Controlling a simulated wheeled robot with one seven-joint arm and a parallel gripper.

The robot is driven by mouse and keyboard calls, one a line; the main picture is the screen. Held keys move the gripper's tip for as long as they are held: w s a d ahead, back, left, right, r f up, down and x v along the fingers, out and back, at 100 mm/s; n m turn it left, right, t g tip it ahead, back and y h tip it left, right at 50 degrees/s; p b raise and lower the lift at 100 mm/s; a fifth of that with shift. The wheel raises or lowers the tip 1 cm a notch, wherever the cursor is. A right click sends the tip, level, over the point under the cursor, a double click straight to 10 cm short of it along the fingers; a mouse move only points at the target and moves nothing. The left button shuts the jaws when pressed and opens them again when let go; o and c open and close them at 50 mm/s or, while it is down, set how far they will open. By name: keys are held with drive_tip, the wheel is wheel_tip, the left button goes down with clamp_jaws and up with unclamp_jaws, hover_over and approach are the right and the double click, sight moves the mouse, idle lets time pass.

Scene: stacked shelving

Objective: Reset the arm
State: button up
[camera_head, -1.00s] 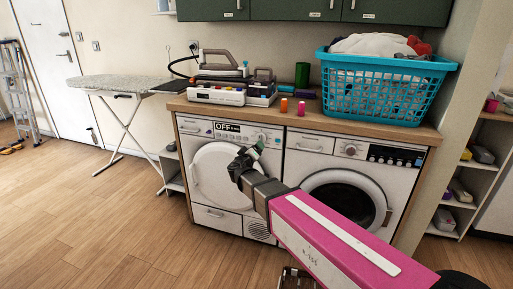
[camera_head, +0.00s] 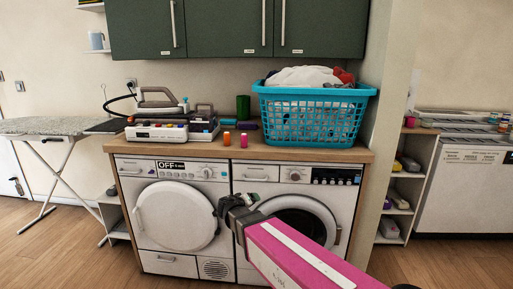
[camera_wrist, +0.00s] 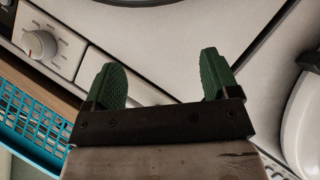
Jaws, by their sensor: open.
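My gripper (camera_head: 233,203) is in front of the two washing machines, near the gap between them, at the end of my pink arm. In the wrist view, the gripper (camera_wrist: 165,82) shows two green finger pads spread wide apart with nothing between them. Beyond the fingers are a white machine front and a control knob (camera_wrist: 40,44). I cannot tell how far the fingertips are from the machine front.
A wooden counter (camera_head: 180,148) holds a blue laundry basket (camera_head: 315,125), a steam iron station (camera_head: 165,131) and small spools (camera_head: 244,140). Green cabinets (camera_head: 225,30) hang above. An ironing board (camera_head: 50,127) stands left, open shelves (camera_head: 397,215) right.

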drive_tip(key=s+d+f+m+g+y, duration=0.1)
drive_tip(key=s+d+f+g, duration=0.3)
drive_tip(key=d, duration=0.4)
drive_tip(key=s+d+f+m+g+y, duration=0.1)
drive_tip(key=s+d+f+g+y, duration=0.2)
drive_tip(key=s+d, duration=0.3)
drive_tip(key=s+d+f+m+g+y, duration=0.2)
drive_tip(key=s+d+f+g, duration=0.2)
drive_tip(key=d, duration=0.6)
drive_tip(key=shift+s+f+g, duration=0.3)
drive_tip(key=shift+s+f, duration=0.05)
drive_tip(key=shift+s, duration=0.55)
